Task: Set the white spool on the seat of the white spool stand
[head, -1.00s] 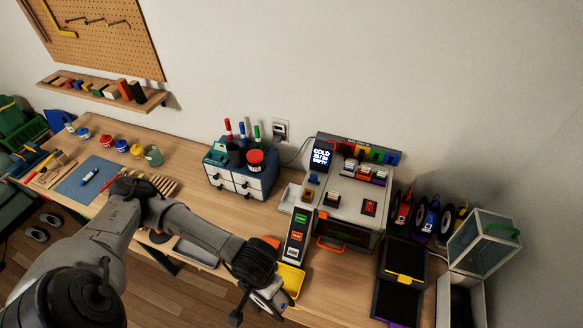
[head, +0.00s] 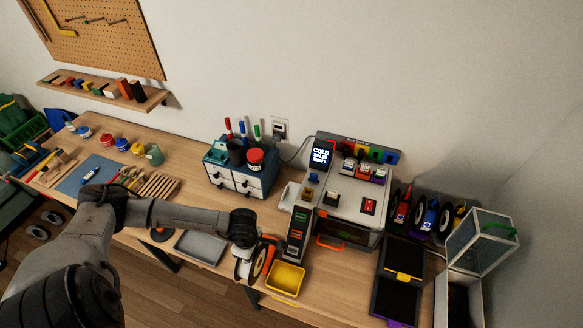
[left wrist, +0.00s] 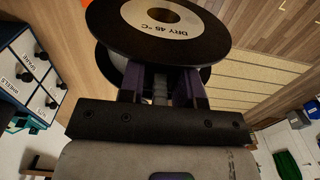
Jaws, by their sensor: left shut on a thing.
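My left gripper (head: 246,247) is shut on the white spool (head: 242,268), which hangs below it over the front of the bench, left of the yellow tray. In the left wrist view the gripper's purple fingers (left wrist: 162,88) sit between the black flanges of the spool (left wrist: 160,40), whose near flange carries a white label reading "DRY 45 °C". Only a little of the white winding shows between the flanges. I cannot make out the white spool stand for certain. My right gripper is not in view.
An orange part (head: 268,252) is close right of the spool. The yellow tray (head: 285,278) and a grey tray (head: 201,246) flank it. Behind stand the drawer box (head: 238,180) and the printer (head: 340,205). Red, blue and yellow spools (head: 430,218) stand at the right.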

